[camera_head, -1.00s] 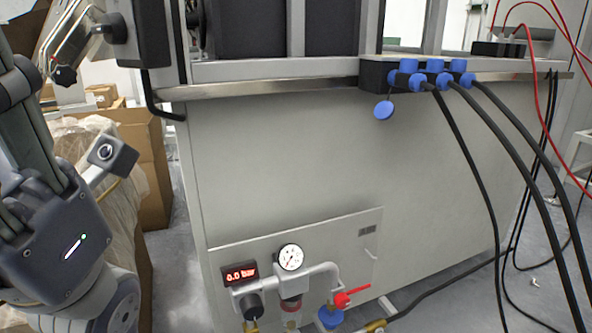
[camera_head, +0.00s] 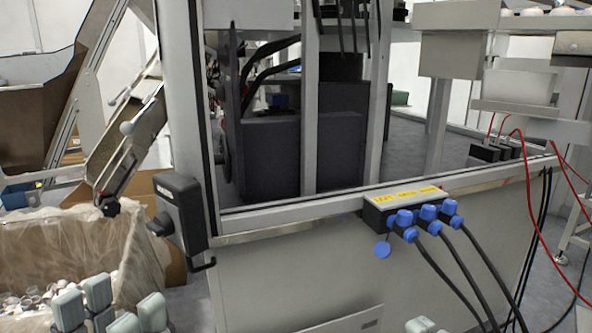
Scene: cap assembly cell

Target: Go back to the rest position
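My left gripper (camera_head: 110,304) shows at the bottom left edge, with grey-green fingertips pointing up. Its fingertips stand apart with a gap between them and nothing visible in it. It is in front of the plastic-lined bin and left of the cabinet, and its body is cut off by the frame. Of my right gripper, only a small grey-green tip (camera_head: 420,325) shows at the bottom edge, in front of the cabinet's lower panel. The rest of it is out of the picture.
The grey cabinet (camera_head: 265,275) fills the middle, with a black switch box (camera_head: 182,215) on its left corner. A connector block (camera_head: 380,208) with blue plugs and black cables juts from its front. A plastic-lined bin (camera_head: 120,240) with white caps stands left. Red cables hang right.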

